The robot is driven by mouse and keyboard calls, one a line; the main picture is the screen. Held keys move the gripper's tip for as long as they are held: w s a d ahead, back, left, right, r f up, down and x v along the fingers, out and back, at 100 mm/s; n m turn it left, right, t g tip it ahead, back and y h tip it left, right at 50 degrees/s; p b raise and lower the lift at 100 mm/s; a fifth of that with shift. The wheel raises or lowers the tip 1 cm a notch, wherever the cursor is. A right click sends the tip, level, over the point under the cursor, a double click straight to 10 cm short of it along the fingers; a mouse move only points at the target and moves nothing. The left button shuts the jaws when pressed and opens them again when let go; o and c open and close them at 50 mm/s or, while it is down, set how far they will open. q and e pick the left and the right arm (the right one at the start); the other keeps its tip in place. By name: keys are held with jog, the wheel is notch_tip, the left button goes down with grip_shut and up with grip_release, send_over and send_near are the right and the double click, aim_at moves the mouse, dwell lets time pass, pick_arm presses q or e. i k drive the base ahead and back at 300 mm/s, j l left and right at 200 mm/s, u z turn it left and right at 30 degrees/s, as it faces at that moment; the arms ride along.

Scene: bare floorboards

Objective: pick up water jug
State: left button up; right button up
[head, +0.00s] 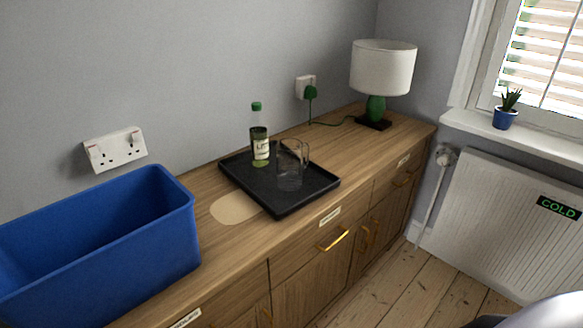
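The water jug (290,166) is a clear glass jug with a handle on its right side. It stands upright on a black tray (283,208) on the wooden sideboard. A green-capped bottle (260,138) with a pale label stands beside it on the tray, to its left. I cannot tell whether the jug holds any water. Neither of my grippers shows in the head view.
A large blue bin (187,226) stands on the sideboard at the left. A lamp (382,68) with a green base stands at the far right end. A pale round mat (228,209) lies partly beside the tray. A radiator (485,210) stands right, past open floorboards (385,300).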

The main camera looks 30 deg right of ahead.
aim_at(290, 166)
jog(key=l+u, duration=0.35)
jog(key=l, duration=1.55)
